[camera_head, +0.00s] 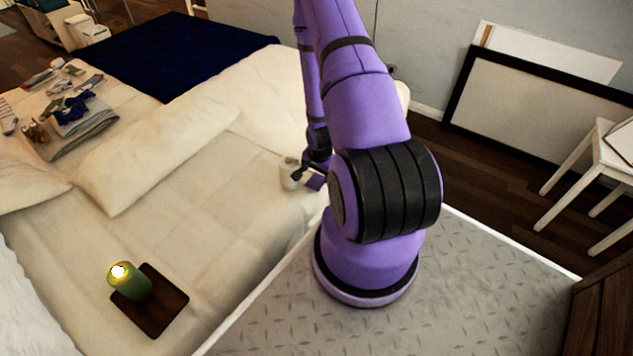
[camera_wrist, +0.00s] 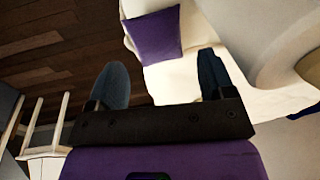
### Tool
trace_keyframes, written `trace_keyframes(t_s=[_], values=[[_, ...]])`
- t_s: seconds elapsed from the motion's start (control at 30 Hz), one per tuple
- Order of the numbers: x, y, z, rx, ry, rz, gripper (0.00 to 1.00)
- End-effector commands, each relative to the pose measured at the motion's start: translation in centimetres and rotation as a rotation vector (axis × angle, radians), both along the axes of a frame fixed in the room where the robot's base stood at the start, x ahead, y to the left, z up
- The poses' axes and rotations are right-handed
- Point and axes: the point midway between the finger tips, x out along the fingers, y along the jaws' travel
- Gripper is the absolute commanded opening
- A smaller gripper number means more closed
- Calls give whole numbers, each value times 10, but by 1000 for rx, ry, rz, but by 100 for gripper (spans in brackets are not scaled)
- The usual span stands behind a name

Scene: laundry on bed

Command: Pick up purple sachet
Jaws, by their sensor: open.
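The purple sachet (camera_wrist: 155,33) is a flat, square, dark purple piece lying on the white bed near its edge, at the top of the wrist view. In the head view a small purple patch (camera_head: 315,182) at the bed's edge, just below my gripper (camera_head: 305,170), appears to be the same sachet. My gripper (camera_wrist: 162,74) is open and empty, with its two dark fingers spread wide. In the wrist view the sachet lies beyond the fingertips, roughly between their lines, and apart from them.
A white rounded object (camera_head: 289,173) stands on the bed beside my gripper; a large pale curved shape (camera_wrist: 262,35) fills the wrist view's upper right. A lit green candle (camera_head: 130,283) on a dark tray (camera_head: 170,318) is at lower left. Folded clothes (camera_head: 80,130) lie further left.

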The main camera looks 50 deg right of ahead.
Motion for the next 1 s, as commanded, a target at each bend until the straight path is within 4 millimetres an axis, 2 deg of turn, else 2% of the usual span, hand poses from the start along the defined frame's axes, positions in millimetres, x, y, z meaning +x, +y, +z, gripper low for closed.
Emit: trace_keyframes(t_s=[0.33,0.67,0.7,0.83,0.87,1.0], values=[[3,-4,-41,1,1,1,75],[5,-5,-48,0,0,0,75],[5,-5,-48,0,0,0,73],[5,-5,-48,0,0,0,43],[5,-5,-48,0,0,0,40],[5,-5,-48,0,0,0,39]])
